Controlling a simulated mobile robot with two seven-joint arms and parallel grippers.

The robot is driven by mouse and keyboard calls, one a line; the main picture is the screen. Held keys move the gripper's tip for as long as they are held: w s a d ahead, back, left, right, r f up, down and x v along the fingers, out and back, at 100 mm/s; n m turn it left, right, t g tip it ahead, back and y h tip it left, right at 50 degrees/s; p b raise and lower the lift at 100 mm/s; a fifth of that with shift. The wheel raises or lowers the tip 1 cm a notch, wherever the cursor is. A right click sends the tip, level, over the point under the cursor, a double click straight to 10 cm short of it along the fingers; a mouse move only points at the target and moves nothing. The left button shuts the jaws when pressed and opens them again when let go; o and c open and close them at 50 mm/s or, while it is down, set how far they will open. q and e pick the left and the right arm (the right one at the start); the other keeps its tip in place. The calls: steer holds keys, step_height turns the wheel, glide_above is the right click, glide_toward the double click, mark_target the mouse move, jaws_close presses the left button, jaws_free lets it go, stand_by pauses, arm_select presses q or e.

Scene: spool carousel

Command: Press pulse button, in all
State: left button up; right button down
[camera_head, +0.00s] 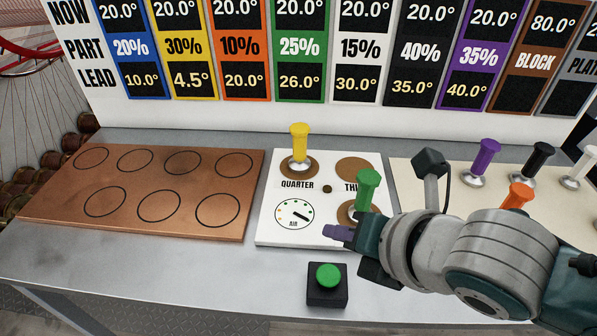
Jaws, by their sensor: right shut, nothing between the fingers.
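The pulse button (328,276), a round green cap on a black box (327,296), sits near the front edge of the grey table. My right gripper (338,232) reaches in from the right. Its purple fingertips are shut and empty, above and behind the button in the picture, over the front right of a white panel (262,228), and apart from the button. The panel holds a yellow-handled piece (300,142) on the disc marked QUARTER and a green-handled piece (368,186) at a front right disc, partly hidden by my arm. My left gripper is out of view.
A copper-coloured board (235,158) with several empty circles lies left. A black box on a post (431,165) stands behind my arm. Purple (486,155), black (541,152) and orange (517,195) handled pieces stand right on a cream board. A display board (80,70) spans the back.

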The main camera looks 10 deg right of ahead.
steer(key=b, duration=0.8)
glide_above(332, 280)
step_height(332, 280, down, 7)
steer(key=shift+f, duration=0.15)
steer(key=shift+f+b, duration=0.3)
steer(key=shift+f, duration=0.45)
stand_by(0.8)
steer(key=shift+f, duration=0.4)
